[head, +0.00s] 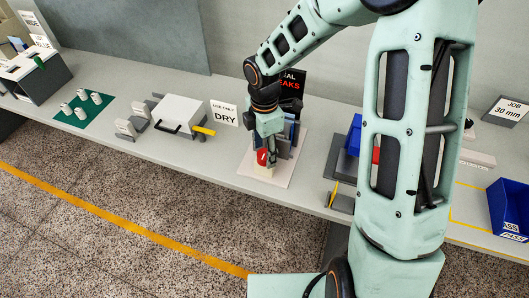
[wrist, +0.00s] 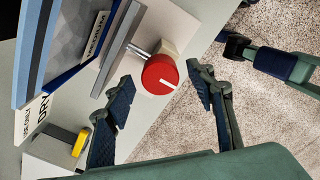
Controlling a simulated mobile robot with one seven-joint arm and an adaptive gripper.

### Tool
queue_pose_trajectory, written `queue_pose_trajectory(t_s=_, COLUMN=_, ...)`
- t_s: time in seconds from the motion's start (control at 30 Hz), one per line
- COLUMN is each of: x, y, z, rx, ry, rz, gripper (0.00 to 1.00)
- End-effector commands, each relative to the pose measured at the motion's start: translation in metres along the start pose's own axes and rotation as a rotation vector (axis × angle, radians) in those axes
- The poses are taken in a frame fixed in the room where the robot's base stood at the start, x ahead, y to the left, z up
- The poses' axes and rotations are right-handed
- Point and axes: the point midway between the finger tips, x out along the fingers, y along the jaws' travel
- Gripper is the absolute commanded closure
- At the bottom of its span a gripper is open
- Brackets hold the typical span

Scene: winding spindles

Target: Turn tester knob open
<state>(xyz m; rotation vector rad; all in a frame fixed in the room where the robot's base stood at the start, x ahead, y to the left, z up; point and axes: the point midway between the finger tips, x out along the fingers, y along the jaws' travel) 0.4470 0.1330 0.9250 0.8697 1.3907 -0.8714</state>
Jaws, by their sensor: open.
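The tester (head: 285,138) stands on a pale board on the bench in the head view, partly hidden by my arm. Its red round knob (head: 263,157) faces the front edge. In the wrist view the knob (wrist: 160,74) shows a white line mark and sits on a beige body beside a metal rod. My gripper (wrist: 163,100) is open, with one finger on each side of the knob in the picture. I see a gap between the knob and each finger, and cannot tell the depth. In the head view my gripper (head: 268,143) is just above the knob.
A "DRY" sign (head: 225,113) and a white box (head: 179,113) with a black handle stand left of the tester. A green mat (head: 84,121) with white pieces lies farther left. A blue bin (head: 510,208) is at the right. The floor in front is clear.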

Motion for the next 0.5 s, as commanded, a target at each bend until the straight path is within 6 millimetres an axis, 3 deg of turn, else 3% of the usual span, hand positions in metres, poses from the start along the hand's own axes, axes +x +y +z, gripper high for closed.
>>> queue_pose_trajectory(t_s=0.3, x=-0.069, y=0.001, z=0.001, rx=0.001, ry=-0.003, rz=0.006, gripper=0.5)
queue_pose_trajectory(t_s=0.5, x=-0.096, y=0.001, z=0.001, rx=0.0, ry=-0.002, rz=0.003, gripper=0.5)
